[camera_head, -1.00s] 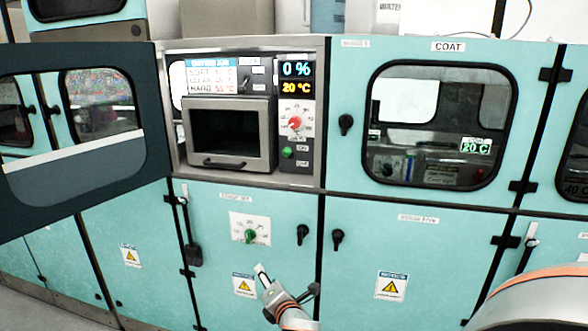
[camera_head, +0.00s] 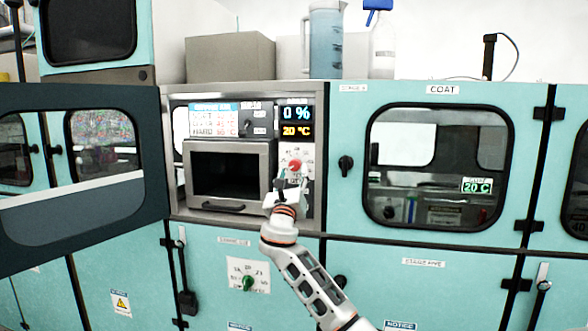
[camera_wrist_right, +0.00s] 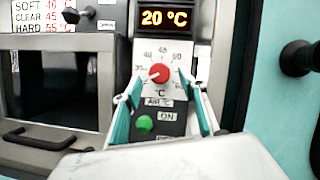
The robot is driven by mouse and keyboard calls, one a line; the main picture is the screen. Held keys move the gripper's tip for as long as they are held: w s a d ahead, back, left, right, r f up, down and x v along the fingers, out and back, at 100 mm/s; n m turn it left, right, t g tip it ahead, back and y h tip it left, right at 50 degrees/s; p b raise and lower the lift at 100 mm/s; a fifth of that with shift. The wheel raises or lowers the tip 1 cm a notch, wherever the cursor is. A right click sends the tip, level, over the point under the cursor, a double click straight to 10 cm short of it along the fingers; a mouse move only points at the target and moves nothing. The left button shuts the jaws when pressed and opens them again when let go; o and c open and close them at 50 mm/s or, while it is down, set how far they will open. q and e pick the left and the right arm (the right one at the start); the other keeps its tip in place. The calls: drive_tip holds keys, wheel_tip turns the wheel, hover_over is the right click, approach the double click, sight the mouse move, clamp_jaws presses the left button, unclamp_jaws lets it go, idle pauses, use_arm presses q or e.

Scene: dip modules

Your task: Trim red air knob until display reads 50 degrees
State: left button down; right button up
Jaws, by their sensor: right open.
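The red air knob (camera_head: 295,166) sits on a white dial plate on the panel right of the small oven. It also shows in the right wrist view (camera_wrist_right: 159,73), above an "AIR °C" label. The display (camera_head: 296,131) above it reads 20 °C in orange, and the same reading shows in the right wrist view (camera_wrist_right: 165,19). My right gripper (camera_head: 291,182) is in front of the panel just below the knob. In the right wrist view its open fingers (camera_wrist_right: 160,88) stand either side of the knob, with no contact visible. My left gripper is not in view.
A green knob (camera_wrist_right: 144,123) marked ON is below the red knob. A black oven handle (camera_head: 223,207) and a black latch (camera_head: 346,165) flank the panel. An open dark door (camera_head: 75,215) stands at the left. Another green knob (camera_head: 248,283) is on the lower cabinet.

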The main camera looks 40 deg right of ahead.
sight(294, 167)
drive_tip(key=x, duration=0.2)
drive_tip(key=shift+w+d+r, duration=0.1)
drive_tip(key=shift+w+d, duration=0.1)
drive_tip(key=shift+x, duration=0.75)
drive_tip(key=c, duration=1.1)
